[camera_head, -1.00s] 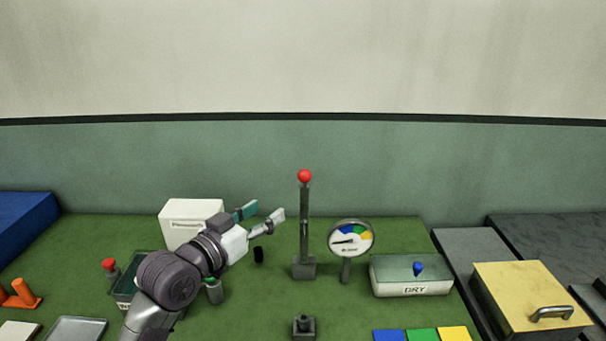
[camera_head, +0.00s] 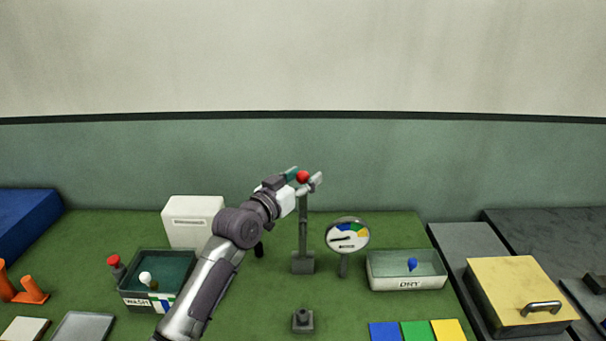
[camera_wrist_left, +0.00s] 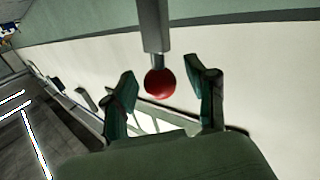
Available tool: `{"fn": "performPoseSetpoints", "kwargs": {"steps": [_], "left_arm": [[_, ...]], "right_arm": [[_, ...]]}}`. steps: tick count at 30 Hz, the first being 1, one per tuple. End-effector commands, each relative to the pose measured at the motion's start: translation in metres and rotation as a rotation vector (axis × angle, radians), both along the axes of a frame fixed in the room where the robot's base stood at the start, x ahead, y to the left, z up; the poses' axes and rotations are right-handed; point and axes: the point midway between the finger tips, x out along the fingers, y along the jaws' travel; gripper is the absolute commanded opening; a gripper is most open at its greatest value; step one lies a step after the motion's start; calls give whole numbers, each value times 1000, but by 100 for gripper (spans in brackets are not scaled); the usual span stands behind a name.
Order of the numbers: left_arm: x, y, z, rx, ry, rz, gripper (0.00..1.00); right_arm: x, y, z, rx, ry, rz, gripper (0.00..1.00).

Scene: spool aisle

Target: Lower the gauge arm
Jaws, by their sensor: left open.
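The gauge arm (camera_head: 303,222) is a grey upright post with a red ball (camera_head: 303,177) on its top. It stands on a grey block behind the middle of the green surface. My left gripper (camera_head: 305,178) is open at the top of the post, with the red ball between its fingers in the head view. In the left wrist view the red ball (camera_wrist_left: 160,83) also sits between the two open fingertips (camera_wrist_left: 163,90), with a visible gap on each side. The round gauge (camera_head: 347,235) with a coloured dial stands just right of the post. My right gripper is not in view.
A small dark block (camera_head: 302,320) stands in front of the post. A DRY tray (camera_head: 408,284) is at right, a WASH tray (camera_head: 135,300) at left. A white box (camera_head: 190,222) stands behind my arm. Coloured squares (camera_head: 416,331) lie at the front.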

Motion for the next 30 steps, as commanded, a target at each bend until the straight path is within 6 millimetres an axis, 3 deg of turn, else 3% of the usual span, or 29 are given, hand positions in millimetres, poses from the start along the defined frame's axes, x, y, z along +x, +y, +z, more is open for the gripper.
{"fn": "performPoseSetpoints", "kwargs": {"steps": [9, 18, 20, 30], "left_arm": [[2, -1, 0, 0, 0, 0, 57], [2, -1, 0, 0, 0, 1, 7], [2, -1, 0, 0, 0, 1, 0], [1, -1, -2, 1, -8, 1, 0]], "right_arm": [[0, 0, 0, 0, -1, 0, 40], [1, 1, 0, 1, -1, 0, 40], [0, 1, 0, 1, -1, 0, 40], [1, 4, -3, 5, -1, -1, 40]]}}
